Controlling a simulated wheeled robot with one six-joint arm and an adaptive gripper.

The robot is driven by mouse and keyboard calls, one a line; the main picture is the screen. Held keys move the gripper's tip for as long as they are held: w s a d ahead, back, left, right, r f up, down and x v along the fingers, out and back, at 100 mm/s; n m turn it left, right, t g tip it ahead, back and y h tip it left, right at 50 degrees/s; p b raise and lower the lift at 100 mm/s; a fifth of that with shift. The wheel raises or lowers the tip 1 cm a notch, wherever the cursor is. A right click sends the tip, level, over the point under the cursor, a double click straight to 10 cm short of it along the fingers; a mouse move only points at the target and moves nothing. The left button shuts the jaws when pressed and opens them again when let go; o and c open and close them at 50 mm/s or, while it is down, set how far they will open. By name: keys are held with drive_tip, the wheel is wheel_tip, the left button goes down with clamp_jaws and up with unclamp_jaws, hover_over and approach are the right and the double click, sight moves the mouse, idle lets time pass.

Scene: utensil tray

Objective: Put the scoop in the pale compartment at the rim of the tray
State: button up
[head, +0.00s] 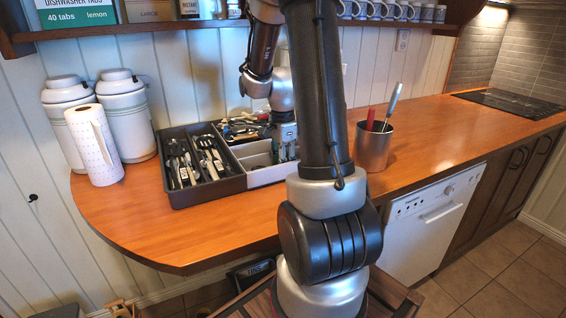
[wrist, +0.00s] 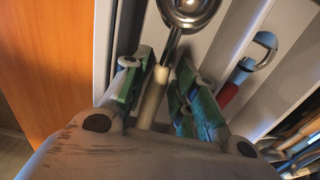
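The scoop (wrist: 153,98) has a cream handle and a round metal bowl. In the wrist view it is over or in the pale compartment (wrist: 113,35) at the tray's rim, beside the orange counter; its exact height is unclear. My gripper (wrist: 161,66) has its green-padded fingers on either side of the handle, with gaps at the tips, so it looks open. In the head view my gripper (head: 285,150) is low at the tray's pale right part (head: 268,176); the scoop is hidden there. The dark left part of the tray (head: 210,192) holds cutlery.
A red-handled utensil (wrist: 229,94) lies in the neighbouring compartment, with more utensils at right. A metal pot (head: 372,148) with utensils stands right of the tray. Two white canisters (head: 125,115) and a paper roll (head: 94,145) stand left. The front left counter is clear.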

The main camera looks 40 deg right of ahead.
wheel_tip(320, 180, up, 12)
drive_tip(key=s+a+r+n+t, duration=0.2)
drive_tip(key=s+a+n, duration=0.5)
drive_tip(key=n, duration=0.3)
drive_tip(key=s+a+r+n+t, duration=0.2)
drive_tip(key=s+a+n, duration=0.5)
drive_tip(key=n, duration=0.4)
drive_tip(key=shift+v, duration=0.75)
drive_tip(key=shift+a, duration=0.1)
